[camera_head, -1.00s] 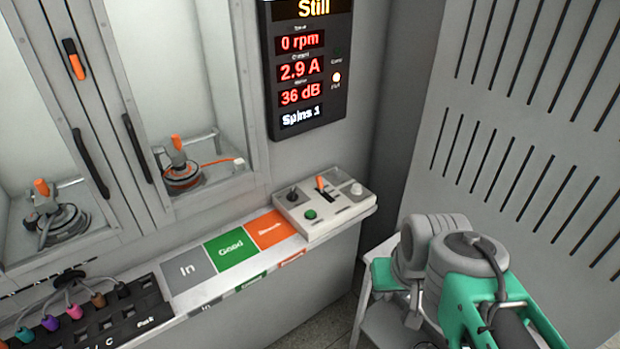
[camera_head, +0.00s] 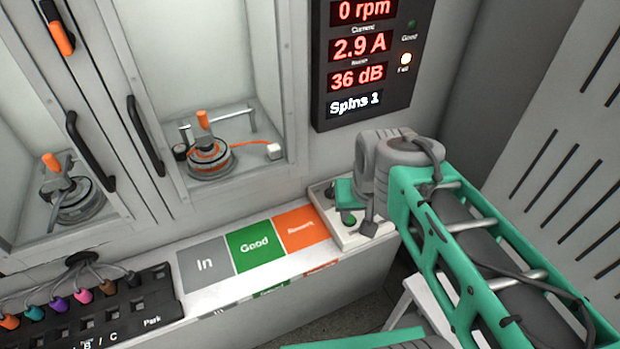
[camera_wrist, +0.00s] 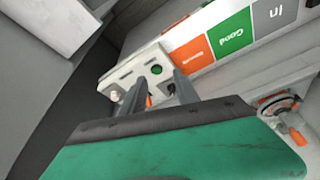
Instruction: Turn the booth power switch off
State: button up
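The control box (camera_head: 350,236) is pale, at the right end of the ledge. In the head view my arm hides most of it, leaving the green button (camera_head: 349,219) partly visible. In the wrist view the box (camera_wrist: 125,75) shows the green button (camera_wrist: 158,69), an orange lever (camera_wrist: 149,102), a black knob (camera_wrist: 171,88) and a pale knob (camera_wrist: 116,95). Its labels are unreadable, so I cannot tell which control is booth power. My gripper (camera_wrist: 159,79) is open over the box. The orange lever and black knob appear between its fingers; contact cannot be told.
The display (camera_head: 366,60) above reads 0 rpm, 2.9 A, 36 dB, with a lit lamp (camera_head: 406,59). Grey, green and orange ledge pads (camera_head: 254,246) are empty. A motor (camera_head: 209,157) stands behind the booth door. A connector rack (camera_head: 100,310) is at lower left.

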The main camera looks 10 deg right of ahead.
jog(key=w+f+m, duration=0.2)
jog(key=w+f, duration=0.2)
jog(key=w, duration=0.8)
jog(key=m+h, duration=0.2)
jog(key=m, duration=0.1)
send_near(331, 189)
jog(key=f, duration=0.2)
jog(key=x, duration=0.4)
jog(key=w+x, duration=0.1)
jog(key=x, duration=0.2)
jog(key=shift+d+r, duration=0.15)
jog(key=shift+d, duration=0.2)
jog(key=shift+c, duration=0.3)
grip_shut()
